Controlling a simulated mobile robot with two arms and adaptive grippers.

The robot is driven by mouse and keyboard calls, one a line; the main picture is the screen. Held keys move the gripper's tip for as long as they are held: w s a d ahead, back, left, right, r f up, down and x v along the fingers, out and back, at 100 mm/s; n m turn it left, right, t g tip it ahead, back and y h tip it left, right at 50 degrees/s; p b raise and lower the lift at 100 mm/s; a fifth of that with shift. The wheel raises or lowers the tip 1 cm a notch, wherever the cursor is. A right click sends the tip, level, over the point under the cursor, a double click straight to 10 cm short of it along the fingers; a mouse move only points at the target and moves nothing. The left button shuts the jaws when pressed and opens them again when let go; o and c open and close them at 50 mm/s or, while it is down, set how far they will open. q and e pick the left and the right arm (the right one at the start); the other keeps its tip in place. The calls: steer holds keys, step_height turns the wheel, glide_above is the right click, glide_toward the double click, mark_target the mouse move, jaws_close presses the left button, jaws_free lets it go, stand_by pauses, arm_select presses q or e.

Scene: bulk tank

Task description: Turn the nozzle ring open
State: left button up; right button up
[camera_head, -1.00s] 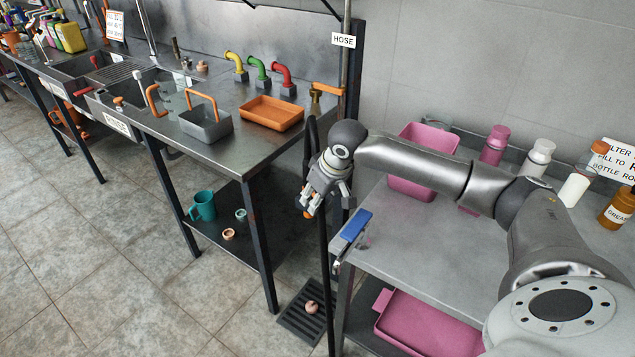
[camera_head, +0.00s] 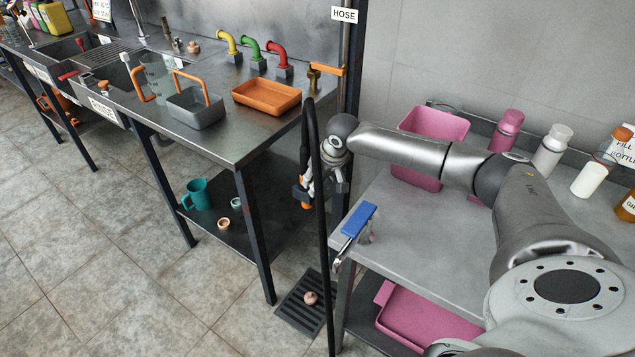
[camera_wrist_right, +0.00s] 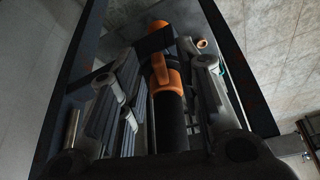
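The hose nozzle shows in the right wrist view with an orange ring (camera_wrist_right: 166,78) around its dark body and an orange tip (camera_wrist_right: 160,37) beyond it. In the head view only a small orange part of the nozzle (camera_head: 305,206) shows beside the gripper. My right gripper (camera_head: 318,193) is at the nozzle, between the two tables. In the wrist view its fingers (camera_wrist_right: 168,62) stand apart on either side of the nozzle, with gaps visible; it looks open. The black hose (camera_head: 318,170) hangs in front of the gripper and partly hides it. My left gripper is not in view.
A blue-handled tool (camera_head: 357,222) lies at the right table's near corner. A brass valve with an orange lever (camera_head: 326,70) is above, near the HOSE sign (camera_head: 344,15). An orange tray (camera_head: 266,97) sits on the sink counter. A floor drain (camera_head: 303,304) lies below.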

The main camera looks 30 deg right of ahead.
steer(key=shift+w+f, duration=0.1)
steer(key=shift+f, duration=0.15)
jaws_close()
steer(key=shift+d+r+n+p, duration=0.15)
steer(key=shift+n+p, duration=0.15)
steer(key=shift+p, duration=0.15)
steer(key=shift+d+n+y+p, duration=0.2)
steer(key=shift+n+y+p, duration=0.1)
steer(key=shift+n+p, duration=0.1)
jaws_free()
